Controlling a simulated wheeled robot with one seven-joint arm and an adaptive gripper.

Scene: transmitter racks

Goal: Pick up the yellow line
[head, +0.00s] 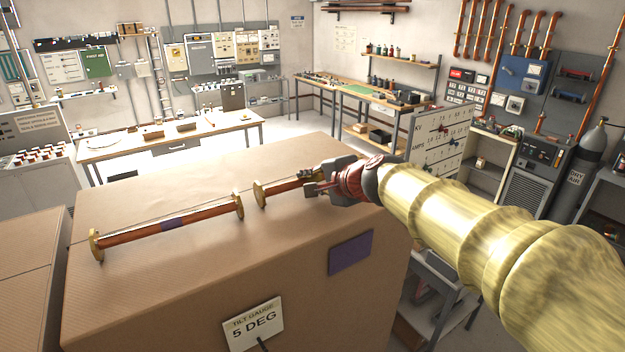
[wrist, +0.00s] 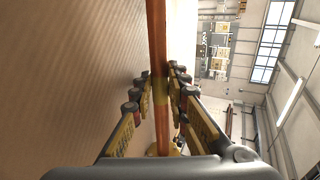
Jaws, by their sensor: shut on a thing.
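The yellow line is a copper-coloured pipe (head: 285,187) with a brass end flange, at the right of the large brown cabinet's top (head: 180,180). Its right part is hidden behind my gripper (head: 316,187). In the wrist view the pipe (wrist: 156,40) runs up the picture with a yellow band between my gripper's fingers (wrist: 160,88). The fingers are shut on it at the band. A brass flange shows low between the fingers. I cannot tell whether the pipe touches the cabinet top or is slightly above it.
A second copper pipe (head: 205,213) with a purple band and brass flanges lies to the left on the cabinet. A purple patch (head: 350,252) and a tilt gauge sign (head: 254,323) are on its front. A wooden workbench (head: 170,140) stands behind. A meter panel (head: 437,140) stands beyond my arm.

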